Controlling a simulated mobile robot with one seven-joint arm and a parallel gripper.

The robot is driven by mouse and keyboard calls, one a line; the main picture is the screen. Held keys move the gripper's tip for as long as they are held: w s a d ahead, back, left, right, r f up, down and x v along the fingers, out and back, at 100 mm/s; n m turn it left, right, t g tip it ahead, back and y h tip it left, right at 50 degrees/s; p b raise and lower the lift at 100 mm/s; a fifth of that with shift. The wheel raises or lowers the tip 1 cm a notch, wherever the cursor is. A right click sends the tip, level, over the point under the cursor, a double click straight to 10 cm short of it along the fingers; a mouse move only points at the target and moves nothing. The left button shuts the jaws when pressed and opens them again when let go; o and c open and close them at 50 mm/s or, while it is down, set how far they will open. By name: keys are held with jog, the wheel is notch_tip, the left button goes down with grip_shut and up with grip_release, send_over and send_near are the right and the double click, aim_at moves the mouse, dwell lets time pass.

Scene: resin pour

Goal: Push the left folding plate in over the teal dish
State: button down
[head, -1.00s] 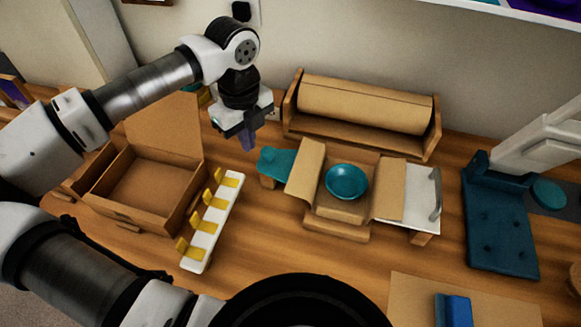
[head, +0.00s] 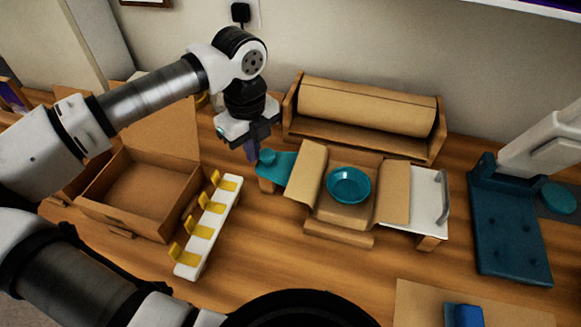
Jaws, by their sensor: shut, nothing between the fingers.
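The teal dish (head: 349,185) sits on brown paper in the middle of the folding station. The left folding plate is teal with a round knob (head: 267,157) at its outer end. Its bare part (head: 276,171) shows left of a raised paper flap (head: 308,170), which hides the rest. The plate is out to the left of the dish, not over it. My gripper (head: 252,155) is shut and empty, pointing down just left of the knob. I cannot tell whether its fingertips touch the knob.
A white right plate with a grey handle (head: 443,197) lies right of another paper flap (head: 394,193). A paper roll (head: 366,104) in a wooden holder stands behind. An open cardboard box (head: 140,190) and a white rack with yellow clips (head: 206,228) are at left. A dark teal padded stand (head: 508,232) is at right.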

aim_at(287, 167)
jog(key=shift+s+d+b, duration=0.25)
jog(key=shift+d+b, duration=0.15)
jog(key=shift+d, duration=0.8)
jog(key=shift+s+d+b, duration=0.25)
jog(key=shift+d+b, duration=0.2)
jog(key=shift+d, duration=0.75)
jog(key=shift+s+d+b, duration=0.25)
jog(key=shift+d+b, duration=0.15)
jog(key=shift+d, duration=0.8)
jog(key=shift+a, duration=0.15)
jog(key=shift+w+a+b, duration=0.2)
jog(key=shift+w+a, duration=0.1)
jog(key=shift+a, duration=1.15)
jog(key=shift+w+a+b, duration=0.2)
jog(key=shift+w+a, duration=0.1)
jog(key=shift+a, duration=1.1)
jog(key=shift+w+a+b, duration=0.2)
jog(key=shift+w+a, duration=0.1)
jog(key=shift+a, duration=1.15)
notch_tip(287, 167, up, 10)
jog(key=p, duration=0.5)
